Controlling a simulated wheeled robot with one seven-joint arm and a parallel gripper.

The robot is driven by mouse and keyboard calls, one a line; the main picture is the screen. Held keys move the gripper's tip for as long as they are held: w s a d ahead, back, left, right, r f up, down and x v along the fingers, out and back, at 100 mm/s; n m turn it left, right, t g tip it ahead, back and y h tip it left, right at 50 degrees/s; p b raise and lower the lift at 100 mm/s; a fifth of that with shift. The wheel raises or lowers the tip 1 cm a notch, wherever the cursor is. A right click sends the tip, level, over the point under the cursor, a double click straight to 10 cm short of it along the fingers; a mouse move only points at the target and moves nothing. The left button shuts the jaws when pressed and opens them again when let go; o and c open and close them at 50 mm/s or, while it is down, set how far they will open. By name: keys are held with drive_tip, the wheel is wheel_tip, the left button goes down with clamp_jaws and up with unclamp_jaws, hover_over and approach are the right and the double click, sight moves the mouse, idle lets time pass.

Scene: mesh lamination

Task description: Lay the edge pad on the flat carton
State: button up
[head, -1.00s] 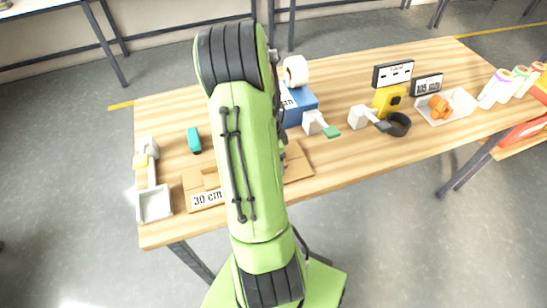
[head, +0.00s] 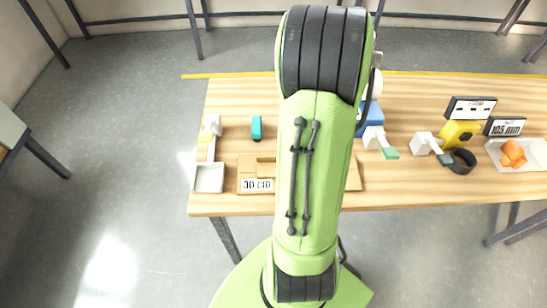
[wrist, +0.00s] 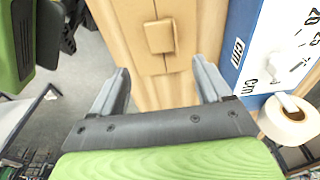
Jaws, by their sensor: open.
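In the wrist view, the tan carton surface (wrist: 185,92) lies below my gripper. A small tan block (wrist: 160,37) that looks like the edge pad rests on it, and it also shows in the head view (head: 266,170); I cannot tell whether it is loose. My gripper (wrist: 158,88) is open with nothing between its fingers, apart from the block, which is ahead of the fingertips. My arm hides the gripper in the head view.
A blue box (wrist: 240,45) stands close beside the gripper, with a white tape roll (wrist: 287,120) near it. On the table are a teal item (head: 256,128), a grey tray (head: 208,178), a yellow device (head: 457,133), a black ring (head: 460,161) and a white tray (head: 533,150) with orange pieces.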

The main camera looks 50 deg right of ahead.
drive_tip(key=w+a+r+n+t, duration=0.2)
drive_tip(key=w+a+r+n, duration=0.3)
drive_tip(key=a, duration=0.3)
drive_tip(key=w+a+r+n+t, duration=0.1)
drive_tip(key=w+a+r+n, duration=0.1)
drive_tip(key=a+r+n, duration=0.35)
drive_tip(key=s+a+r+n+t, duration=0.1)
drive_tip(key=s+a+n, duration=0.2)
drive_tip(key=a+n, duration=0.5)
drive_tip(key=s+a+r+n+t+y, duration=0.1)
drive_tip(key=s+a+r+n+t, duration=0.1)
drive_tip(key=a+n, duration=0.6)
drive_tip(key=shift+s+a+t, duration=0.3)
drive_tip(key=shift+s+a, duration=0.15)
drive_tip(key=shift+a, duration=0.1)
